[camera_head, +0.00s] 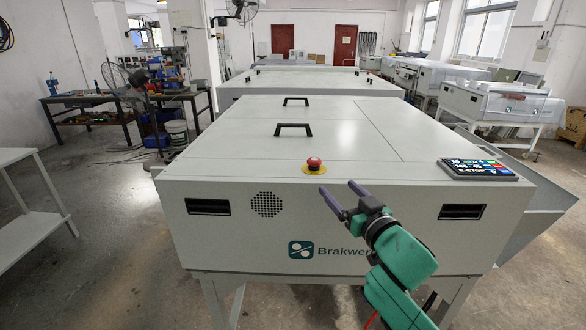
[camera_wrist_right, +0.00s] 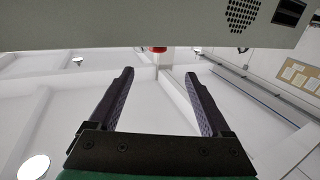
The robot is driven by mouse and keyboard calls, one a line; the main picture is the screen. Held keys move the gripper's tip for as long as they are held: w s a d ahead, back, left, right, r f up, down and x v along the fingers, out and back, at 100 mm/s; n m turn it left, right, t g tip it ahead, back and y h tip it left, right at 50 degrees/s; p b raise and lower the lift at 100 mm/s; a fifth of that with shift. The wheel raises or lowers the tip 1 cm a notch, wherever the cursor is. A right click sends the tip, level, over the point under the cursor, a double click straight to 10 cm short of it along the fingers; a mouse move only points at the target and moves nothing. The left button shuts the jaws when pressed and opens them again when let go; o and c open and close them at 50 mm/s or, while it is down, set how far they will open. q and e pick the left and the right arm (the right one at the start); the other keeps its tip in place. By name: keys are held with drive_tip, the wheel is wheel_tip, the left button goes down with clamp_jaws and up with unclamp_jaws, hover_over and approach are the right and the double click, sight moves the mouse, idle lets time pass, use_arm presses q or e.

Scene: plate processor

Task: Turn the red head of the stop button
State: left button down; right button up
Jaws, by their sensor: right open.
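The stop button has a red head (camera_head: 314,163) on a yellow base (camera_head: 314,169). It sits on top of the light grey machine (camera_head: 250,150), close to its front edge. My right gripper (camera_head: 342,195) is open and empty, in front of the machine and a little right of and nearer than the button. It does not touch the button. In the right wrist view the two dark fingers (camera_wrist_right: 158,82) are spread apart, and part of the red head (camera_wrist_right: 158,49) shows past the machine's edge between them. My left gripper is not in view.
A control panel with colored keys (camera_head: 478,169) lies at the top right of the machine. Two black handles (camera_head: 293,129) stand on the lid behind the button. The front face has vents and a logo (camera_head: 301,250). The top around the button is clear.

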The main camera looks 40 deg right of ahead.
sight(313, 165)
drive_tip(key=x, duration=0.4)
drive_tip(key=p+x, duration=0.1)
drive_tip(key=x, duration=0.4)
drive_tip(key=p+x, duration=0.1)
drive_tip(key=x, duration=0.4)
drive_tip(key=shift+w+d, duration=0.1)
drive_tip(key=shift+d, duration=0.2)
clamp_jaws()
drive_tip(key=shift+a+f+m+g+h+b, duration=0.15)
drive_tip(key=shift+m+g+h+b, duration=0.15)
drive_tip(key=shift+m+h+b, duration=0.45)
drive_tip(key=m+g+h+b, duration=0.1)
drive_tip(key=h+b, duration=0.1)
drive_tip(key=m+g+h+b, duration=0.1)
drive_tip(key=m+h+b, duration=0.1)
drive_tip(key=m+g+h+b, duration=0.1)
drive_tip(key=h+b, duration=0.1)
drive_tip(key=shift+w+a+f+m+g+h, duration=0.2)
drive_tip(key=shift+w+a+m+g+h, duration=0.05)
drive_tip(key=shift+g, duration=0.15)
drive_tip(key=shift+r+m+g+h+b, duration=0.25)
drive_tip(key=shift+m+g+h+b, duration=0.45)
drive_tip(key=shift+b, duration=0.3)
unclamp_jaws()
drive_tip(key=shift+a, duration=0.1)
